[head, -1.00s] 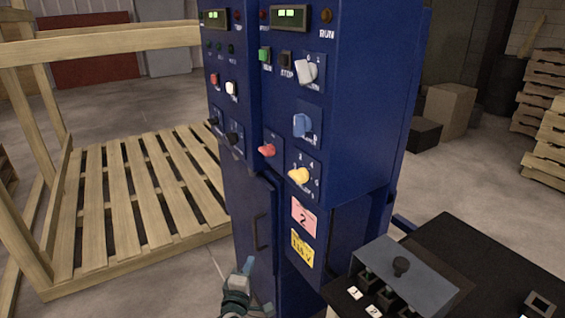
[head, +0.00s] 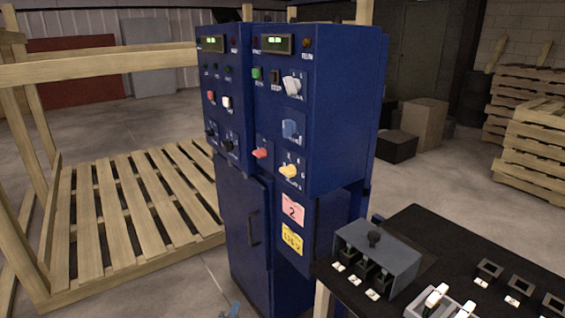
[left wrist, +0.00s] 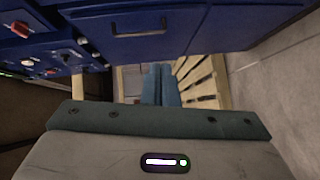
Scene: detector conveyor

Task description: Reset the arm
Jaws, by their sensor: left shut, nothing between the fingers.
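My left gripper (left wrist: 161,85) shows in the left wrist view with its two blue-grey fingers together and nothing between them. In the head view only a small bluish tip of my left gripper (head: 231,309) shows at the bottom edge, in front of the blue control cabinet (head: 335,120). It looks apart from the cabinet. The cabinet door and its handle (left wrist: 138,29) show at the top of the left wrist view. My right gripper is in neither view.
A grey switch box (head: 385,262) sits on a black-topped table (head: 430,225) at the lower right. A large wooden crate frame (head: 110,265) stands on the left. Cardboard boxes (head: 425,122) and stacked pallets (head: 535,140) are behind. Concrete floor lies open between them.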

